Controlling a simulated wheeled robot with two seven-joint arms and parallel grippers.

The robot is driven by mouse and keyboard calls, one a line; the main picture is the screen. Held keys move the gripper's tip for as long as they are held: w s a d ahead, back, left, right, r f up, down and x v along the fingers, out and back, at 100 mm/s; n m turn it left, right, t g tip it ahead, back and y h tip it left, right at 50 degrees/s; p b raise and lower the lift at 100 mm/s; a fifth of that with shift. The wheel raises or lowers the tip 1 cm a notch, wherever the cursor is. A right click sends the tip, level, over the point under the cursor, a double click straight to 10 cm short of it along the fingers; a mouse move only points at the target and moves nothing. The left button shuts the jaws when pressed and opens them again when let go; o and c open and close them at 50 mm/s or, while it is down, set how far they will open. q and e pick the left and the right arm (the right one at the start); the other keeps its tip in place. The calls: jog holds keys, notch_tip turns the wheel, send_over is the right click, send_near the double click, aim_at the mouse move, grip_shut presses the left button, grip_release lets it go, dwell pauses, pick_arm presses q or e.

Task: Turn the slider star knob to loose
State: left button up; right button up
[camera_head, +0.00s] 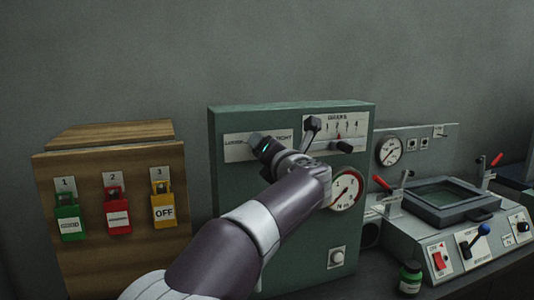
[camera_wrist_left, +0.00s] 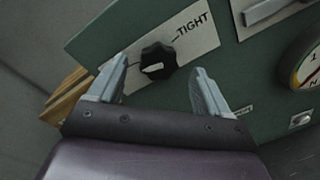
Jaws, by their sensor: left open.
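The black star knob (camera_wrist_left: 160,57) sits on a white label plate (camera_wrist_left: 203,38) on the green panel. The word TIGHT shows up and right of it in the left wrist view; the other word is hidden there. A white mark shows on the knob's lower left face. My left gripper (camera_wrist_left: 161,76) is open, its fingers on either side of the knob; I cannot tell whether they touch it. In the head view my left gripper (camera_head: 264,146) is in front of the label plate (camera_head: 237,146) and hides the knob. My right gripper is not in view.
The green cabinet (camera_head: 227,210) also carries a round gauge (camera_head: 345,189) and a lever plate (camera_head: 352,121). A wooden box (camera_head: 95,240) with padlocks stands left. A grey machine (camera_head: 410,232) and a small green jar (camera_head: 410,277) are right.

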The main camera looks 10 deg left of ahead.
pick_arm(q)
jog(key=b+v, duration=0.1)
jog(key=v, duration=0.9)
jog(key=shift+b, duration=0.4)
jog(key=shift+s, duration=0.1)
